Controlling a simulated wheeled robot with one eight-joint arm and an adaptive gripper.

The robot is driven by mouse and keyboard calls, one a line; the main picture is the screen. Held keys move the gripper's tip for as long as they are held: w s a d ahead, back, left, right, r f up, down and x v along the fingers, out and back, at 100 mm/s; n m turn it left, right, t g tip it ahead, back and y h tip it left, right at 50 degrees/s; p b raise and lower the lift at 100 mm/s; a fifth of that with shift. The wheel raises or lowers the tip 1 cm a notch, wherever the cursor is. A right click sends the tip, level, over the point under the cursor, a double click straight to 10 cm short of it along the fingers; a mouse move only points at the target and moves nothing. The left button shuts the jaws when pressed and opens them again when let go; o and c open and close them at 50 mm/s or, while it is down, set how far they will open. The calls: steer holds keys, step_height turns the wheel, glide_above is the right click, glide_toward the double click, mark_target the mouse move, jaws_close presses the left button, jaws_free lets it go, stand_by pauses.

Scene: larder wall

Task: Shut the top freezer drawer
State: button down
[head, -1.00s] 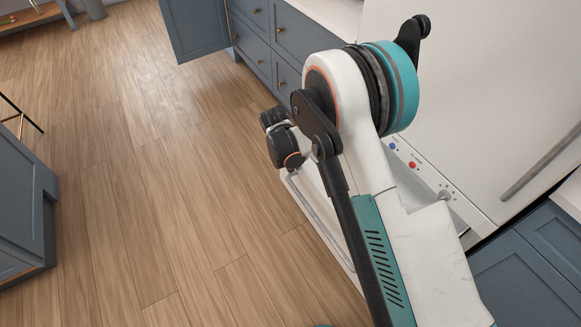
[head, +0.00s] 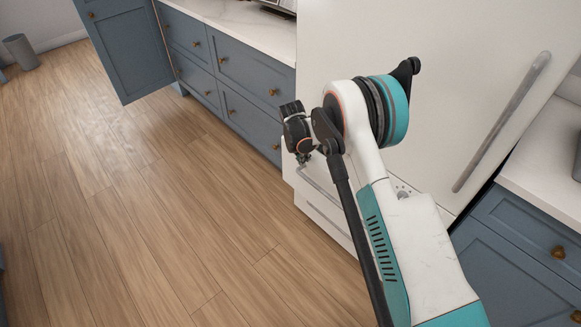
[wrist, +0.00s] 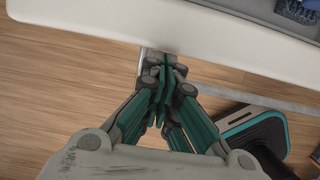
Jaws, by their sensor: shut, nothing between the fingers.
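The top freezer drawer has a white front (wrist: 215,38), which runs across the top of the wrist view. Contents show behind its rim at the upper right, so it stands at least partly open. Its grey bar handle (wrist: 265,101) runs right from near my fingertips. In the head view the handle (head: 322,189) shows low on the white fridge. My gripper (wrist: 161,62) is shut and empty, its tips at the drawer front; whether they touch cannot be told. In the head view my gripper (head: 304,157) is just above the handle, and my arm hides much of the drawer.
The white fridge door (head: 440,80) rises behind my arm, with a long grey handle (head: 502,122). Blue cabinets (head: 225,75) stand left of it, one door (head: 125,45) swung out. More cabinets (head: 520,250) stand at right. The wooden floor (head: 130,220) at left is clear.

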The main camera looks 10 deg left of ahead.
steer(key=shift+w+d, duration=1.2)
steer(key=shift+w, duration=0.2)
